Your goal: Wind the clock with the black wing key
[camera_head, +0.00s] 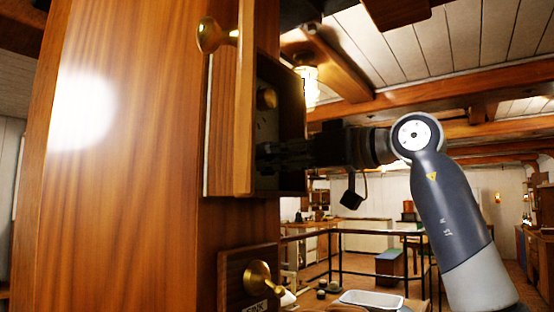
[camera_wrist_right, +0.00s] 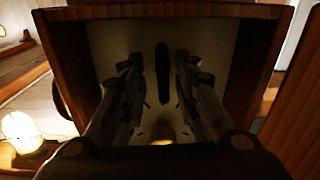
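A wooden case with an open front (camera_head: 292,182), which I take for the clock, is fixed to a wooden wall. My right gripper (camera_head: 268,156) reaches into it from the right. In the right wrist view my gripper (camera_wrist_right: 158,62) has its two fingers apart. A dark, narrow, upright piece (camera_wrist_right: 162,75), which looks like the black wing key, stands between the fingertips against the pale back. A gap shows on each side of it. In the head view the key is hidden or too dark to tell. My left gripper is not in view.
A wooden door (camera_head: 245,100) with a brass knob (camera_head: 211,36) stands open on the case's left. A round brass part (camera_head: 267,98) shows inside the case. Below is a plaque with a brass handle (camera_head: 258,277). The case walls (camera_wrist_right: 248,65) closely surround my gripper.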

